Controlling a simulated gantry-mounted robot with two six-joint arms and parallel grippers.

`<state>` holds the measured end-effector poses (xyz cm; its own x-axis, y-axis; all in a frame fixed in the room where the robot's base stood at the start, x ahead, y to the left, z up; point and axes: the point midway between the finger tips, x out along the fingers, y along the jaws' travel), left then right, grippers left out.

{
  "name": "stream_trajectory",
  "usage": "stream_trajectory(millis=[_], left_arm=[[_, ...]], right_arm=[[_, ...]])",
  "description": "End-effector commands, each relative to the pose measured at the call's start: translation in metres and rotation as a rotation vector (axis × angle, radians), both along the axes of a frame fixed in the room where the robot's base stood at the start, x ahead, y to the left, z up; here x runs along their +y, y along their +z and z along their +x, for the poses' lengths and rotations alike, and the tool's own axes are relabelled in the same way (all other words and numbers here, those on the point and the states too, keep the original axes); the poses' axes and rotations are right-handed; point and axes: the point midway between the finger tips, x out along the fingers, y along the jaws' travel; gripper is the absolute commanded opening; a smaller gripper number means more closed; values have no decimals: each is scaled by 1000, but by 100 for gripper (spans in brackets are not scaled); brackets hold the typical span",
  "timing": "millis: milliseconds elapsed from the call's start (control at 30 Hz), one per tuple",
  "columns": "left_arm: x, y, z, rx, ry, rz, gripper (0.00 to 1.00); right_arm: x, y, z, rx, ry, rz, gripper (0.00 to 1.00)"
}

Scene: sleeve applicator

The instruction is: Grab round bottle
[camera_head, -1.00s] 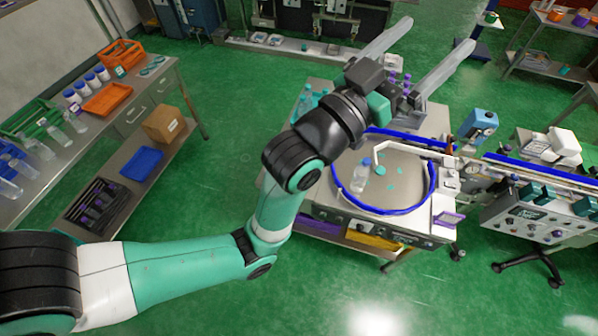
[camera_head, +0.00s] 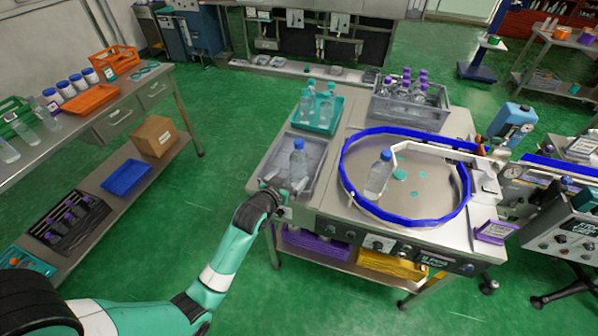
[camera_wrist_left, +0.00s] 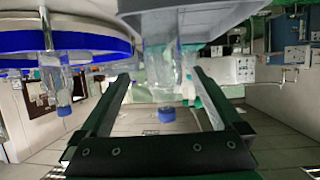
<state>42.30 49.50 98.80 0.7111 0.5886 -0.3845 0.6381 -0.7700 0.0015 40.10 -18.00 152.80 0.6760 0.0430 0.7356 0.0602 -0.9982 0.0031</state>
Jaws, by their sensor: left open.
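A clear bottle with a blue cap (camera_head: 298,160) stands upright in a grey tray at the left of the machine table. In the left wrist view, which looks upside down, this bottle (camera_wrist_left: 163,68) shows between the two fingers. My left gripper (camera_head: 285,184) is open at the near edge of the grey tray, its fingers pointing at the bottle. I cannot tell whether they touch it. Another clear blue-capped bottle (camera_head: 378,175) leans slightly on the round turntable; it also shows at left in the wrist view (camera_wrist_left: 55,88). My right gripper is not in view.
The grey tray (camera_head: 322,152) has raised walls. A teal tray (camera_head: 336,118) with clear bottles stands behind it. A grey crate (camera_head: 435,116) holds purple-capped bottles. The turntable's blue rail (camera_head: 347,182) rises just right of the gripper. Green floor lies open at left.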

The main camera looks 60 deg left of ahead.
Motion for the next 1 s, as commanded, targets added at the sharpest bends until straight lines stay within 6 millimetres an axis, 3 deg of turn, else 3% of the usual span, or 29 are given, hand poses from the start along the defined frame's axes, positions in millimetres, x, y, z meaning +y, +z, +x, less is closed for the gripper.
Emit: stream_trajectory(millis=[100, 367, 700, 933, 1000], left_arm=[[14, -12, 17, -2, 0, 1, 100], [23, -15, 27, 0, 0, 1, 100], [55, -29, 60, -1, -1, 0, 100], [57, -28, 62, -1, -1, 2, 100], [57, -28, 62, -1, -1, 2, 91]], right_arm=[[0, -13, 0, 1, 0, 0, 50], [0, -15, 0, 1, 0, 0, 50], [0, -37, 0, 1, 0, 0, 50], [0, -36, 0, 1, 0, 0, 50], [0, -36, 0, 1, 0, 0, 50]])
